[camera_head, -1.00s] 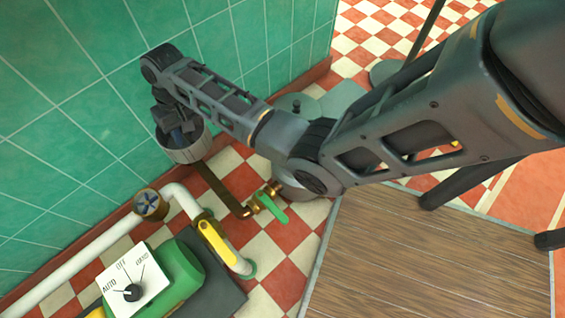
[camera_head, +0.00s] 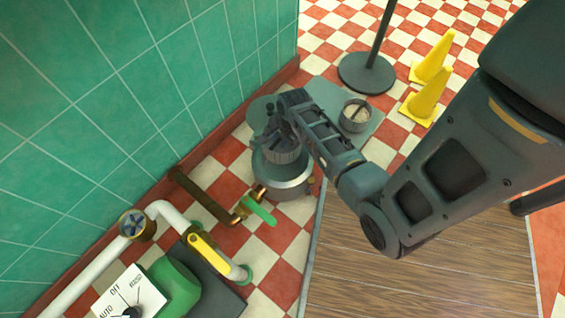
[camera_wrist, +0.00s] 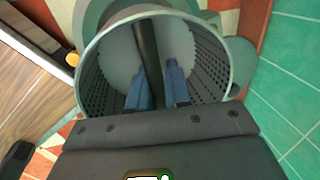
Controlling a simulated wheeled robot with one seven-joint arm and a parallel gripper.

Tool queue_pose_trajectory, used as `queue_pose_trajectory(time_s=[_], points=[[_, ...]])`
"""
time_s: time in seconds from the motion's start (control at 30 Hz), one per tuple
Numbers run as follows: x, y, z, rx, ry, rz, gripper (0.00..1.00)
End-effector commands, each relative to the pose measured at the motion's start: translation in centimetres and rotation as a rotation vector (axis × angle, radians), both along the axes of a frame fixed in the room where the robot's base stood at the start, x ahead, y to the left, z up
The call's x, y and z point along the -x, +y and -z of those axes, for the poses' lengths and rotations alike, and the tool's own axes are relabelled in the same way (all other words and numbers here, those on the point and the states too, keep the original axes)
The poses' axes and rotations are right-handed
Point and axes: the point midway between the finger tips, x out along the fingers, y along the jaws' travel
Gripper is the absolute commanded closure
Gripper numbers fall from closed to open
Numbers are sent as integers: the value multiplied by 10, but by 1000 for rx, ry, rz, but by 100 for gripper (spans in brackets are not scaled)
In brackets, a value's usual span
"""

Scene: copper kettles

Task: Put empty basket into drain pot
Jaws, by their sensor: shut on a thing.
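The basket (camera_head: 284,156) is a grey metal cylinder. In the wrist view the basket (camera_wrist: 98,75) has perforated walls, a pale floor and a dark bar (camera_wrist: 146,45) across its middle, with nothing else lying in it. My gripper (camera_wrist: 158,88) is shut on this bar with its blue fingers inside the rim. In the head view my gripper (camera_head: 277,133) is partly hidden by the arm. The drain pot (camera_head: 287,189) is a round silver vessel on the floor, directly below the basket. I cannot tell whether the basket is above the pot's opening or partly inside it.
A second small basket (camera_head: 356,115) stands right of the pot on a grey-green base (camera_head: 376,128). A green-handled valve (camera_head: 258,211) and brown pipe (camera_head: 203,196) are close at the pot's front left. The green tiled wall (camera_head: 150,90) is left. Yellow cones (camera_head: 425,98) stand far right.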

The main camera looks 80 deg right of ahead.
Motion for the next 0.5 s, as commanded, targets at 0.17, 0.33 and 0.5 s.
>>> queue_pose_trajectory(time_s=[0.17,0.33,0.5], points=[[3,0,35,-2,1,16,100],[3,-1,78,-2,1,16,100],[3,-1,115,-1,1,14,100]])
